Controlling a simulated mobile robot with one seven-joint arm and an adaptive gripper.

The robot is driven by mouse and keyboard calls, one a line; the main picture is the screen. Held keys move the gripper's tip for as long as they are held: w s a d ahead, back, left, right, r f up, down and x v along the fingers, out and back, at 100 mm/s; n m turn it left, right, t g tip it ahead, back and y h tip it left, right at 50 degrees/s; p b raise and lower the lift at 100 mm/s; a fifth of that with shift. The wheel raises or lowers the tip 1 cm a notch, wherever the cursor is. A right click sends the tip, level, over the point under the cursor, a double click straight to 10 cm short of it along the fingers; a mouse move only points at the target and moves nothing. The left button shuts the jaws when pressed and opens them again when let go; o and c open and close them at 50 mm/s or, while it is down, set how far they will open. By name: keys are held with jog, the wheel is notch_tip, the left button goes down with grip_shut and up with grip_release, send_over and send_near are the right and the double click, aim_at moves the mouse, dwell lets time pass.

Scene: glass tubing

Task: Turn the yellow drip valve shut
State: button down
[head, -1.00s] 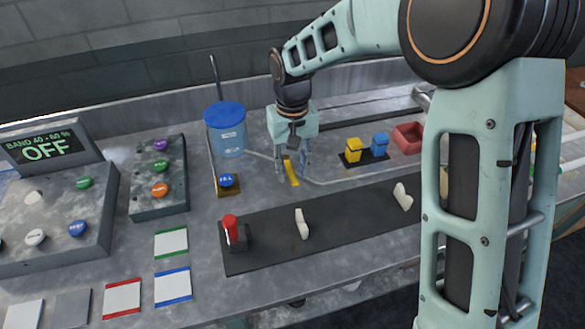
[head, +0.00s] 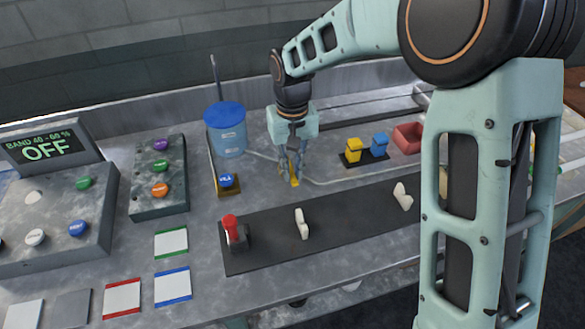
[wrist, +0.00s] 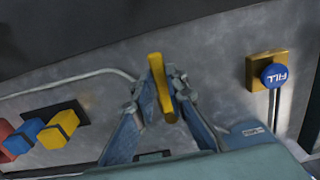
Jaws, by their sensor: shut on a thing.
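The yellow drip valve (wrist: 158,82) is a yellow bar handle on the bench, in the line of a pale tube. In the wrist view it stands between my two fingers, which touch it on both sides. My gripper (wrist: 156,90) is shut on it. In the head view my gripper (head: 292,180) points down at the valve, and only the handle's lower end (head: 295,182) shows below the fingers.
A blue-lidded tank (head: 229,140) and a blue FILL knob (head: 226,181) on a yellow base are left of my gripper. A yellow block (head: 353,150), a blue block (head: 380,143) and a red tray (head: 407,137) are to the right. A panel display (head: 45,149) reads OFF.

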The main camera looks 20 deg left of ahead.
jog(key=shift+a, duration=0.1)
jog(key=shift+s+a+m+b, duration=0.3)
jog(key=shift+a+m, duration=0.2)
jog(key=shift+m, duration=0.5)
jog(key=m, duration=0.1)
jog(key=a+m, duration=0.1)
jog(key=shift+s+a+m, duration=0.1)
jog(key=shift+a+m, duration=0.15)
jog(key=shift+m, duration=0.15)
jog(key=a+m, duration=0.1)
jog(key=m, duration=0.1)
jog(key=a+m, duration=0.1)
jog(key=m, duration=0.1)
jog(key=shift+a, duration=0.25)
jog(key=a+m, duration=0.1)
jog(key=m, duration=0.1)
jog(key=w+a+m, duration=0.1)
jog(key=m, duration=0.2)
jog(key=shift+w+a+r+p, duration=0.1)
jog(key=shift+w+a+p, duration=0.05)
jog(key=shift+p, duration=0.25)
jog(key=shift+w+a+m+p, duration=0.35)
jog(key=shift+w+m, duration=0.1)
jog(key=shift+m, duration=0.5)
jog(key=shift+w+a+m+p, duration=0.3)
jog(key=shift+w+a+m, duration=0.1)
jog(key=shift+m, duration=0.55)
jog(key=c, duration=1.9)
grip_release()
jog(key=shift+c, duration=0.2)
